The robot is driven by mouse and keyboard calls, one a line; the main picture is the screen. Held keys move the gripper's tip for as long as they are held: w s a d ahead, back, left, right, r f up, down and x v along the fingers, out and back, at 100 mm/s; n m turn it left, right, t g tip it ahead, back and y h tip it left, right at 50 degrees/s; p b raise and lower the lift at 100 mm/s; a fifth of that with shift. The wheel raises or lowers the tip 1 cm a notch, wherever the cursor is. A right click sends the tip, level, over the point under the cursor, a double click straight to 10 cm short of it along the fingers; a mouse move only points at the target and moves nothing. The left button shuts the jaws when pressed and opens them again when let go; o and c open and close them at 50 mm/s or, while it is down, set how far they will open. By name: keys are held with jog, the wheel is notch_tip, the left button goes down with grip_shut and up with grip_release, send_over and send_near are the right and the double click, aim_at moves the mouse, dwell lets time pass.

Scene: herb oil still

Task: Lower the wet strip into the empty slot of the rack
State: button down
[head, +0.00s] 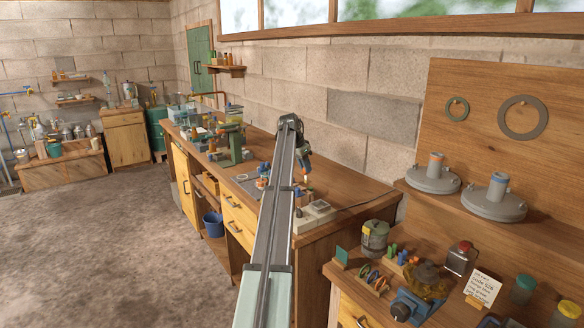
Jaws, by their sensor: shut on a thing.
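My gripper (306,176) hangs low over the right end of the long workbench, at the end of my arm, and is small in the head view. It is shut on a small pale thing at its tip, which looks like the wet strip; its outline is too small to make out. Small brown and pale items (304,195) stand on the bench just below the gripper. The rack may be among them, but I cannot tell it or its empty slot apart. I cannot tell whether the strip touches anything.
A pale box-like device (319,206) lies near the bench's right front. A green stand (231,147) and several small jars crowd the bench farther left. My arm hides part of the bench.

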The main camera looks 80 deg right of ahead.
aim_at(304, 173)
jog(key=shift+s+f, duration=0.1)
jog(key=shift+s, duration=0.1)
jog(key=shift+f, duration=1.6)
jog(key=shift+f, duration=0.15)
jog(key=shift+f, duration=0.75)
jog(key=shift+f, duration=0.15)
jog(key=shift+f, duration=1.15)
jog(key=shift+f, duration=0.45)
dwell(0.5)
jog(key=c, duration=0.9)
grip_release()
jog(key=shift+c, duration=0.5)
